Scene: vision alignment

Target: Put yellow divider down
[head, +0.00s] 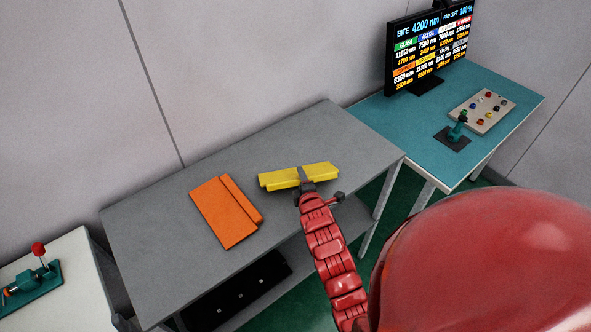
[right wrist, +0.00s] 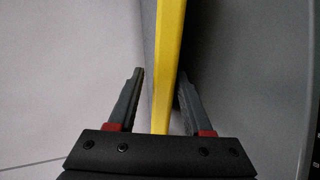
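A yellow divider (head: 280,180), a long stepped bar, lies on the grey table near its right part. My right gripper (head: 303,174) reaches over its middle from the front. In the right wrist view the yellow divider (right wrist: 167,70) runs between the two fingers of the gripper (right wrist: 160,84). A gap shows between the left finger and its yellow face; the right finger is close to the other side, and contact there is unclear. The fingers look apart. My left gripper is not in view.
An orange divider (head: 226,211) lies on the grey table (head: 155,235), left of the yellow one. A teal table (head: 385,112) with a monitor (head: 429,48) and a button panel (head: 482,110) stands at the right. A white table with a teal device (head: 36,283) is at lower left.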

